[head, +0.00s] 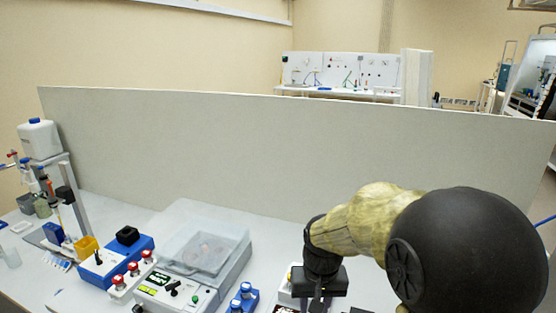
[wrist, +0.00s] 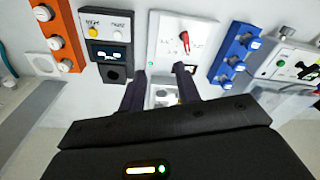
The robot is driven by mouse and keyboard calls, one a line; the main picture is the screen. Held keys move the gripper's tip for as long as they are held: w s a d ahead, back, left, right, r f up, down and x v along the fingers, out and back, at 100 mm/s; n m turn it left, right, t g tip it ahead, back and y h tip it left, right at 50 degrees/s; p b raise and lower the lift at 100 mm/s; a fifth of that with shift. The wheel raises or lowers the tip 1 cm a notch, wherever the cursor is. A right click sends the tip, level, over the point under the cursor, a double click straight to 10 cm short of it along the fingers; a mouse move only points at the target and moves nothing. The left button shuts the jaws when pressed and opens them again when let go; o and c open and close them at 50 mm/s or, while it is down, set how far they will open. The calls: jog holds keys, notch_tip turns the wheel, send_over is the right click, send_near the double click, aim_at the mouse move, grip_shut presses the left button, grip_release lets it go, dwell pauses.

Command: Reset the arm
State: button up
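My arm (head: 372,215) reaches in from the right of the head view, with a pale yellowish sleeve and a black rounded joint. My gripper (wrist: 162,80) shows in the wrist view as two dark fingers spread apart, with nothing held between them. They hang over the bench in front of a white panel with a red knob (wrist: 184,40). In the head view the dark wrist end (head: 320,275) points down over the bench, and the fingertips are cut off by the lower edge.
A lidded instrument (head: 205,245) stands left of my arm. Blue racks (head: 118,258) and a white jug (head: 40,139) are farther left. A grey partition (head: 250,140) runs behind the bench. In the wrist view, an orange rack (wrist: 65,35) and blue rack (wrist: 236,55) flank the panels.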

jog(key=s+d+f+t, duration=0.1)
jog(key=s+d+f, duration=0.3)
jog(key=s+d, duration=0.3)
jog(key=shift+s+t, duration=0.3)
jog(key=shift+s, duration=0.8)
